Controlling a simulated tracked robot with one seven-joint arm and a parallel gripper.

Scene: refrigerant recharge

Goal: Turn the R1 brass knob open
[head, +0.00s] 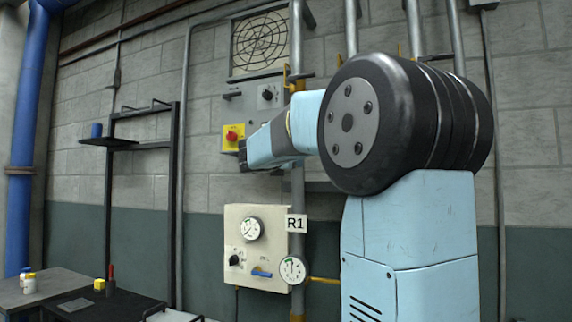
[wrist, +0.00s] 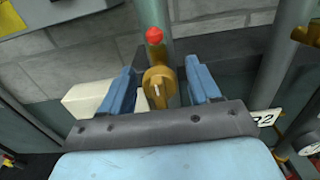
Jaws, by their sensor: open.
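In the wrist view a brass knob (wrist: 158,82) with a pale mark on its face sits on a brass valve with a red ball (wrist: 154,35) above it. My gripper (wrist: 163,88) is open, with one blue finger on each side of the knob. I cannot tell whether either finger touches it. The R1 label (head: 296,223) hangs on the grey pipe in the head view, below my arm. In that view the dark end of my gripper (head: 244,156) is near the wall, and I cannot make out the knob there.
Below stands a cream panel (head: 256,250) with a round gauge, a black knob and a blue lever. A second gauge (head: 292,270) is on the pipe. A yellow box with a red button (head: 233,137) is close to my gripper. An R2 label (wrist: 263,118) is at right.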

